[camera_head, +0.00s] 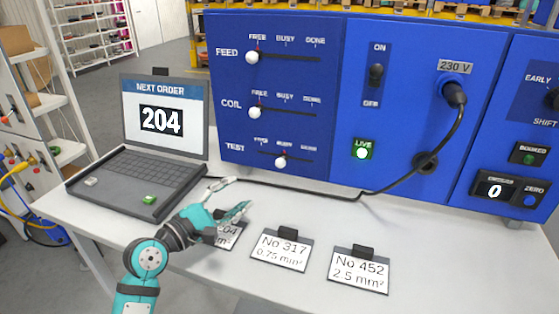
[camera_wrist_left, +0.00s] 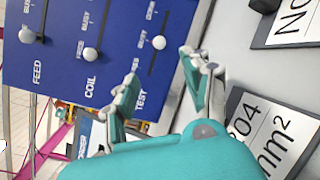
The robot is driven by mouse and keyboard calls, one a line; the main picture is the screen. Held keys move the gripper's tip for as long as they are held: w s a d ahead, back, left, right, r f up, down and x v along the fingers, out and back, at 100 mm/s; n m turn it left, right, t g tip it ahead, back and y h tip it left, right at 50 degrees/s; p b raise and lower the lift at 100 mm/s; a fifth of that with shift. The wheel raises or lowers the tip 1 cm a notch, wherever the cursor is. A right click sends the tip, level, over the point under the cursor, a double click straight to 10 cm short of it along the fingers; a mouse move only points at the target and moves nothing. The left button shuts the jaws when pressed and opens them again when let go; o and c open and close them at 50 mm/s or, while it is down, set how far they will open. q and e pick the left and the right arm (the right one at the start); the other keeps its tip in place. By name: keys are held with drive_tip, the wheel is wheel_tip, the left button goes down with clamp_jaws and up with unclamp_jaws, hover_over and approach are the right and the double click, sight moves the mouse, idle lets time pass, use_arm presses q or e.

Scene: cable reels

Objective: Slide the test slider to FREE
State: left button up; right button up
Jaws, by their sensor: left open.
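The TEST slider's white knob (camera_head: 281,161) sits at the middle of its slot on the blue panel, under BUSY; FREE is the left mark. The knob also shows in the left wrist view (camera_wrist_left: 159,42), beyond my fingers. My left gripper (camera_head: 238,194) is open and empty, above the table, in front of and below the panel, to the left of the TEST knob and apart from it. Its two fingers (camera_wrist_left: 160,78) are spread in the left wrist view. My right gripper is not in view.
The FEED knob (camera_head: 253,57) and COIL knob (camera_head: 254,112) sit at FREE. A laptop (camera_head: 160,120) reading 204 stands at left. Tags 317 (camera_head: 281,250) and 452 (camera_head: 359,272) lie in front; tag 204 (camera_head: 231,241) is partly hidden by my gripper. A black cable (camera_head: 320,190) crosses the table.

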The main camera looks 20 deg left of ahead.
use_arm(q)
drive_tip(key=p, duration=0.1)
approach(277, 165)
drive_tip(key=shift+r, duration=0.15)
drive_tip(key=p+x, duration=0.1)
drive_tip(key=x, duration=0.8)
drive_tip(key=shift+w+f+p, duration=0.15)
drive_tip(key=shift+f+p, duration=0.05)
drive_tip(key=shift+p, duration=0.2)
drive_tip(key=shift+w+d+f, duration=0.1)
drive_tip(key=shift+w+d, duration=0.15)
drive_tip(key=shift+w, duration=0.2)
drive_tip(key=shift+c, duration=0.9)
clamp_jaws()
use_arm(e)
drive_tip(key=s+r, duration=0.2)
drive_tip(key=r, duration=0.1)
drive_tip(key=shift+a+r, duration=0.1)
use_arm(q)
drive_tip(key=shift+a, duration=0.1)
